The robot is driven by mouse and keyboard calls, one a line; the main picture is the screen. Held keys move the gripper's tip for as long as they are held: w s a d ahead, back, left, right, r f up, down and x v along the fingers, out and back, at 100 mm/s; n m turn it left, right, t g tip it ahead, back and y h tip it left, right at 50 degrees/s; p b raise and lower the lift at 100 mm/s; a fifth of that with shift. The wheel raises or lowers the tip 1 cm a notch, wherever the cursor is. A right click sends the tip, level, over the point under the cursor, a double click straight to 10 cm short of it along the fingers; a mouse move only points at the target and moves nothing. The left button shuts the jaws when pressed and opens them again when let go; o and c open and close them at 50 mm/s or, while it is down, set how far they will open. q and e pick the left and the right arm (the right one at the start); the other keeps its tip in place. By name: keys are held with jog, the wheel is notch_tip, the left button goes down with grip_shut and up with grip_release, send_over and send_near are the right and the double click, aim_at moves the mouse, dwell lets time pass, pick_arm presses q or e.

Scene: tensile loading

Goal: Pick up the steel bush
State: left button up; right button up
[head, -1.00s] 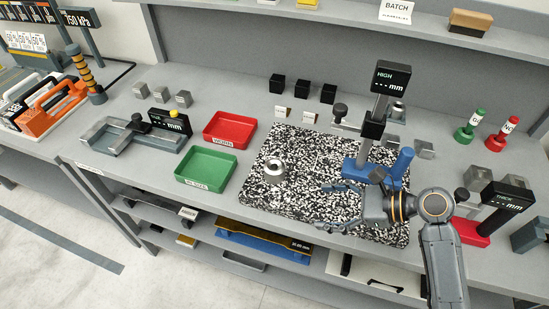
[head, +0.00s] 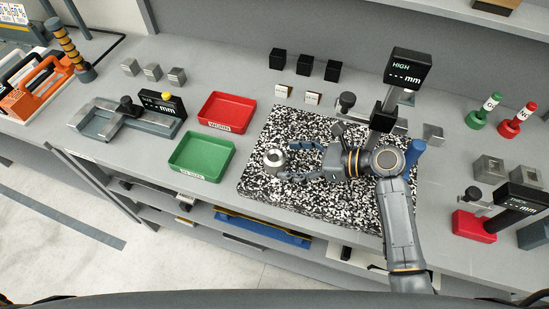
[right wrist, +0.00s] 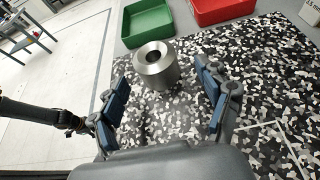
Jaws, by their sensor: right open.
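The steel bush (head: 274,160) is a short shiny cylinder with a hole in its top. It stands upright on the black-and-white speckled plate (head: 262,188), near the plate's left edge. My right gripper (head: 287,163) is open, its fingers pointing left at the bush and very close to it. In the right wrist view the bush (right wrist: 156,68) stands ahead of and between the two spread blue-padded fingers (right wrist: 165,100), with a gap on either side. My left gripper is not in view.
A green tray (head: 228,153) and a red tray (head: 249,116) lie left of the plate. A height gauge marked HIGH (head: 408,68) stands behind my right arm. Black cubes (head: 305,65) sit at the back. A red-based gauge (head: 474,226) is at right.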

aim_at(279, 160)
jog(key=shift+w+a+f+p, duration=0.15)
jog(key=shift+a+p, duration=0.1)
jog(key=shift+a, duration=0.35)
jog(key=shift+a+f+p, duration=0.1)
jog(key=shift+a+p, duration=0.15)
jog(key=shift+a, duration=0.3)
jog(key=shift+x, duration=1.15)
jog(key=shift+a+f, duration=0.1)
jog(key=shift+f, duration=0.1)
jog(key=shift+c, duration=1.2)
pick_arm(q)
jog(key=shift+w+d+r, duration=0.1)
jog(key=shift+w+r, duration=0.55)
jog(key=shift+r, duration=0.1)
pick_arm(e)
grip_shut()
